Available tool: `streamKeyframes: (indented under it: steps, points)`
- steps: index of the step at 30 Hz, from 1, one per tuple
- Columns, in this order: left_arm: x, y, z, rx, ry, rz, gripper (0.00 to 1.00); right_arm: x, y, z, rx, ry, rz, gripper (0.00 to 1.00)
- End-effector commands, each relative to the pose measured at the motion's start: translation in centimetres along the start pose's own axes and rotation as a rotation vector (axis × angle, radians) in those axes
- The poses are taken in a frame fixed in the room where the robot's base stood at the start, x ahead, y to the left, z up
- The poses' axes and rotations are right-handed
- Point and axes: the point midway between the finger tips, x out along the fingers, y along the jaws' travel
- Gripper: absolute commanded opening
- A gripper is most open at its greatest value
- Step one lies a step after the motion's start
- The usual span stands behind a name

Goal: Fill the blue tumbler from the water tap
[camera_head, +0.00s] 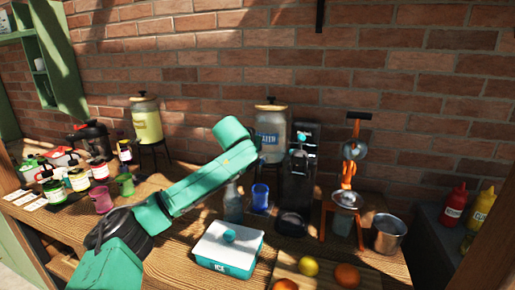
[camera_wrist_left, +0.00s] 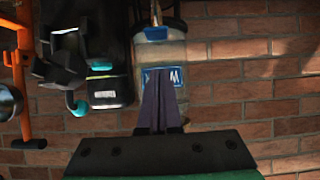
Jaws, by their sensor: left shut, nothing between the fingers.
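In the left wrist view, which looks upside down, my left gripper (camera_wrist_left: 157,82) is shut and empty in front of the label of the dispenser (camera_wrist_left: 197,58). My right gripper is in neither view.
A black machine (camera_head: 298,178) stands right of the tumbler, then an orange juicer (camera_head: 347,198) and a metal pot (camera_head: 388,233). A grey bottle (camera_head: 233,204) is close left of the tumbler. A teal ice box (camera_head: 228,250) sits in front. The brick wall is behind.

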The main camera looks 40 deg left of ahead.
Motion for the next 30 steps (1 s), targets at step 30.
streamKeyframes:
  steps: [30]
  points:
    - [-9.7, 0.0, -2.8, 0.001, -0.001, 0.000, 0.00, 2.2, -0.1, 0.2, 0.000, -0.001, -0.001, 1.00]
